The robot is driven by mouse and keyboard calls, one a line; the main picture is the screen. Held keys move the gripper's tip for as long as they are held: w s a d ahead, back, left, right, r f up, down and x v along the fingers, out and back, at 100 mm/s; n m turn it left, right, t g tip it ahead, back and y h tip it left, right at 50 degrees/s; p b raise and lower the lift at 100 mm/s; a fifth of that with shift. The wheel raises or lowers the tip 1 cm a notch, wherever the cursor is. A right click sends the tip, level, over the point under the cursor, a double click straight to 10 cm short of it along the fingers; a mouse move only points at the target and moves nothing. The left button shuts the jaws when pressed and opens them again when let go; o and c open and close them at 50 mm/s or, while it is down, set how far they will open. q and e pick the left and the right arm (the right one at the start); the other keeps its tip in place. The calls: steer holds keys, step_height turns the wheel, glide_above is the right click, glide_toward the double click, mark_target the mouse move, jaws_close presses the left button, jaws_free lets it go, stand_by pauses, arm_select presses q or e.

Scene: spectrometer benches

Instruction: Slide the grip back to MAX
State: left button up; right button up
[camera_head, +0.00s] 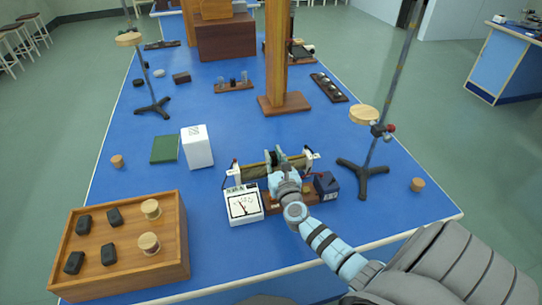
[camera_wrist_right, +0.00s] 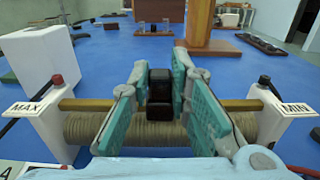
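The rheostat has a ribbed brown coil (camera_wrist_right: 90,130) under a brass rod between two white end posts, labelled MAX (camera_wrist_right: 28,108) on the left and MIN (camera_wrist_right: 293,108) on the right. Its black grip (camera_wrist_right: 160,92) is about midway along the rod in the right wrist view. My right gripper (camera_wrist_right: 161,80) has its fingers on either side of the grip, pads seemingly touching it. In the head view the rheostat's coil (camera_head: 253,172) is partly hidden by my right gripper (camera_head: 277,156). My left gripper is out of view.
An analogue meter (camera_head: 243,206) and a dark blue box (camera_head: 327,184) stand in front of the rheostat. A white block (camera_head: 197,147) is behind left, a clamp stand (camera_head: 364,170) to the right. A wooden tray (camera_head: 125,255) lies at the front left.

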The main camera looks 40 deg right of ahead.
steer(key=o, duration=0.4)
steer(key=shift+a, duration=0.1)
steer(key=shift+s+a, duration=0.15)
steer(key=shift+s, duration=0.2)
steer(key=v, duration=1.1)
steer(key=shift+s, duration=0.25)
steer(key=shift+w, duration=0.1)
